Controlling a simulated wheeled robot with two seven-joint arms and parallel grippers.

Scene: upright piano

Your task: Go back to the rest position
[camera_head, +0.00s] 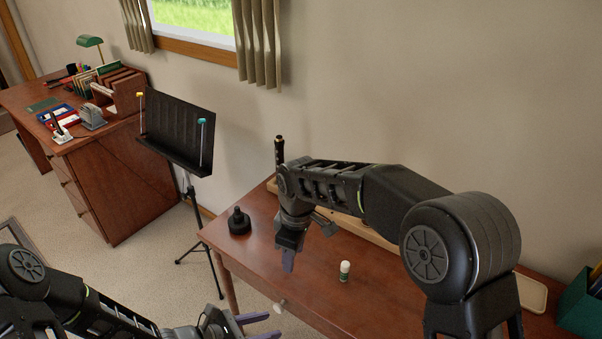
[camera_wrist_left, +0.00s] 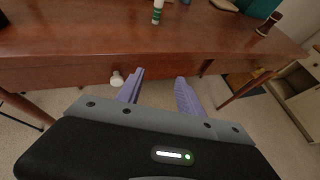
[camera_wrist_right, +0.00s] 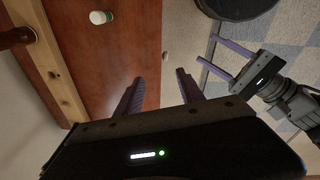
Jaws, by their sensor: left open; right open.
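My left gripper (camera_head: 271,326) is low at the bottom of the head view, in front of the table's front edge. In the left wrist view its purple fingers (camera_wrist_left: 160,80) are apart with nothing between them. My right gripper (camera_head: 305,246) hangs over the wooden table, fingers pointing down, partly hidden by its own wrist. In the right wrist view its fingers (camera_wrist_right: 158,88) are spread and empty above the tabletop. My left gripper also shows in the right wrist view (camera_wrist_right: 220,62).
A small white-and-green bottle (camera_head: 345,271) stands on the brown table (camera_head: 375,300), right of my right gripper. A black round object (camera_head: 239,222) sits at the table's left. A pale drawer knob (camera_head: 279,308) juts out near my left gripper. A music stand (camera_head: 175,135) stands left.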

